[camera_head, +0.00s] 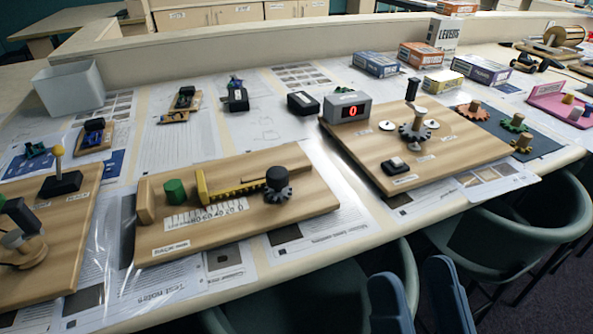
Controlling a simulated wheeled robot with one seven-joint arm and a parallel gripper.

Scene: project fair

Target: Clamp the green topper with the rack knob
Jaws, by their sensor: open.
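The green topper (176,192) is a short upright cylinder on a wooden board (300,207). It stands between a fixed wooden end block (146,200) on its left and the yellow jaw of the rack (202,186) on its right, with small gaps seeming to show on both sides. The toothed yellow rack runs right to a dark gear under the black rack knob (277,179). My gripper (414,267) shows as two blue fingers at the bottom edge, apart and empty, below and right of the board and in front of the table edge.
A board with levers (55,225) is at the left. Chairs (520,220) stand along the front edge. Small boxes (375,64) are at the back.

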